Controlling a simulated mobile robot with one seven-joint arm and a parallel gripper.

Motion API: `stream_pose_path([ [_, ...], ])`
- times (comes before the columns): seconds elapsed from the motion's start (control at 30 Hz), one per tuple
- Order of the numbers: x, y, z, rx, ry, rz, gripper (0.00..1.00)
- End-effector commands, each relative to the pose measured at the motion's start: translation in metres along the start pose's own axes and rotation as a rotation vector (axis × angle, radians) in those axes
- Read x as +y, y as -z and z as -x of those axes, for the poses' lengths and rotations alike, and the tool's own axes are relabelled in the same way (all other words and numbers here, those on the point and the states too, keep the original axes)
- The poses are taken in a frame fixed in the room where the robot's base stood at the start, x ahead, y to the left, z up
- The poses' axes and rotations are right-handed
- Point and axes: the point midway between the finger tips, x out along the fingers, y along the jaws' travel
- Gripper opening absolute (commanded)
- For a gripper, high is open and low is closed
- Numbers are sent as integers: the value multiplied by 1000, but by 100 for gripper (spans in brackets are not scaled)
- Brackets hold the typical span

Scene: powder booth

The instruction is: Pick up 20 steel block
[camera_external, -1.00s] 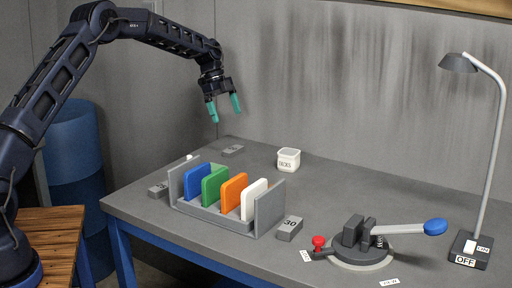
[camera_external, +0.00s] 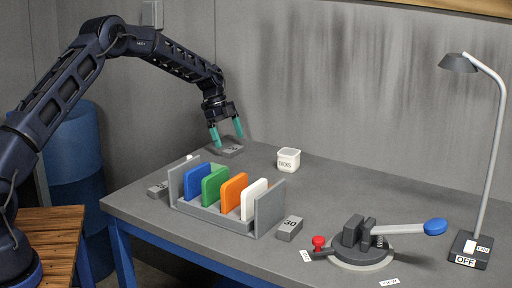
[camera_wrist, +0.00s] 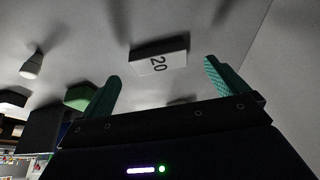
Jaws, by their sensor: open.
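The grey steel block marked 20 (camera_wrist: 160,58) lies on the table, its label facing my wrist camera. In the external view, a grey block (camera_external: 230,152) at the table's back left is right below my gripper (camera_external: 227,140); its label is too small to read there. My gripper is open, with its two teal fingers pointing down on either side of the block. In the wrist view, the block shows between and beyond the fingertips (camera_wrist: 162,72). I cannot tell whether the fingers touch it.
A rack (camera_external: 268,212) with blue, green, orange and white plates stands in front of my gripper. A block marked 30 (camera_external: 289,229) and another grey block (camera_external: 158,190) flank it. A white tub (camera_external: 288,159), a clamp (camera_external: 360,250) and a lamp (camera_external: 470,250) stand to the right.

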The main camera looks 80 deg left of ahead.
Motion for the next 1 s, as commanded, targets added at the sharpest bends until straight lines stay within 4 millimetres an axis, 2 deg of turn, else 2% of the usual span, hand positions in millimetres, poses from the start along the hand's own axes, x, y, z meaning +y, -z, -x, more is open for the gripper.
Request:
stream_pose_path([
  [0.2, 2, 2, -30, -1, -1, -1, 98],
  [0.47, 2, 2, -36, -1, 0, 0, 98],
  [0.53, 2, 2, -36, -1, -1, 0, 90],
  [0.77, 2, 2, -36, -1, 0, 0, 45],
  [0.8, 1, 2, -35, -1, 0, 0, 43],
  [1.0, 1, 2, -34, -1, 0, 0, 43],
])
